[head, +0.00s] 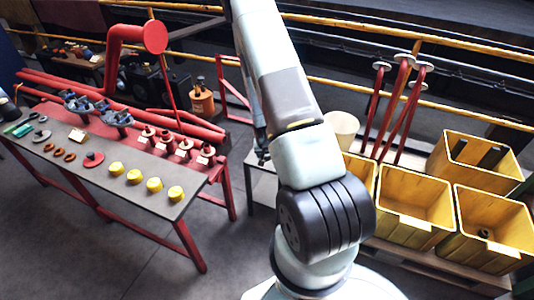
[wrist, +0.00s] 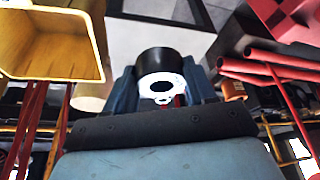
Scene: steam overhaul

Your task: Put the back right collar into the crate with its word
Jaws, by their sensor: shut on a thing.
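In the wrist view my gripper (wrist: 160,88) is shut on a dark, round collar (wrist: 152,62) with a bright white end face and a hole in it. The collar is held up off any surface. In the head view my arm hides most of the gripper, and the collar cannot be made out. Yellow crates stand at the right: a back one (head: 460,174), a middle one (head: 410,218), a right one (head: 485,252) and a left one (head: 364,172) partly behind my arm. Their pale labels are too small to read. A crate (wrist: 55,74) also shows in the wrist view.
The workbench (head: 97,172) at the left bears yellow caps, red pieces with cards, rings and blue fittings. Dark pieces lie in the back and right crates. A white bucket (head: 342,127) and red levers (head: 398,105) stand behind the crates.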

